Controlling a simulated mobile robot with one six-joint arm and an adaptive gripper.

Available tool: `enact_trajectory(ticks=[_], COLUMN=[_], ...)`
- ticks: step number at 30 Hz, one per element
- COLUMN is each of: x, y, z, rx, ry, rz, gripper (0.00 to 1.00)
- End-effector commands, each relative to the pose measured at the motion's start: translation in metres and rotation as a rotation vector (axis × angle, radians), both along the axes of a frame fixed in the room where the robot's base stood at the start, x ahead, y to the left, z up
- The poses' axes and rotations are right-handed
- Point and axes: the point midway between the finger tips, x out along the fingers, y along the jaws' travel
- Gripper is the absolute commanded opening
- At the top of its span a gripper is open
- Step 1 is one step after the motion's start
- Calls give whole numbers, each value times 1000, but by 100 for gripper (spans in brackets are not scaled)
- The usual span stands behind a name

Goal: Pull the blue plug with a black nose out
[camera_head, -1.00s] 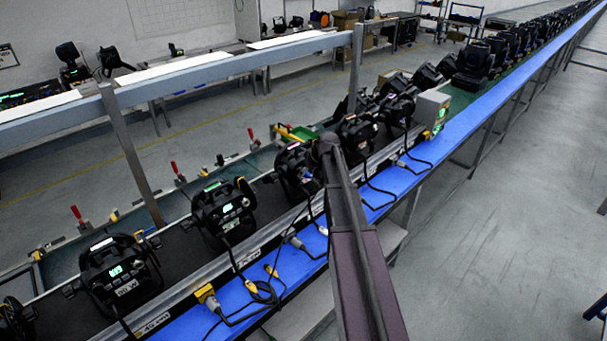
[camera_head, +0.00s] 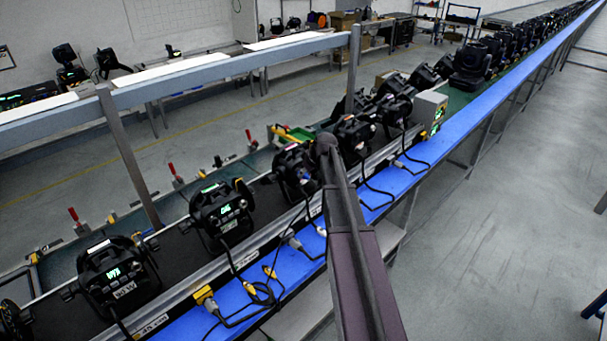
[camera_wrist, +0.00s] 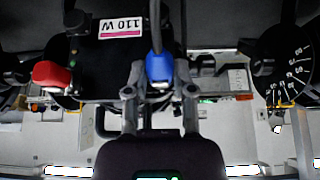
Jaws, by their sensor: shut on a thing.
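The blue plug (camera_wrist: 159,67) shows in the middle of the wrist view, with a dark cable running up from it. My gripper (camera_wrist: 160,78) has one finger on each side of the plug and is shut on it. The black housing (camera_wrist: 95,55) of a par can with a pink-edged "110 W" label lies behind and to the left of the plug. I cannot make out the plug's black nose or whether it sits in a socket.
A red connector (camera_wrist: 51,74) is left of my gripper, and a black round dial (camera_wrist: 286,62) is to its right. In the head view, several black par cans (camera_head: 118,272) line the conveyor beside a blue strip (camera_head: 375,208) with loose cables. A grey rail (camera_head: 230,67) runs behind.

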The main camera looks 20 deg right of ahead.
Motion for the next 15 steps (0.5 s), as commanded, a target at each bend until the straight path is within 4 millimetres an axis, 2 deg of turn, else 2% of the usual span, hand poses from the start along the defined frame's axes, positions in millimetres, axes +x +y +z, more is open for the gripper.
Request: enact_trajectory(ticks=[15], x=[-9], y=[-3], z=[0], rx=[0], ry=[1], rz=[0], gripper=[0])
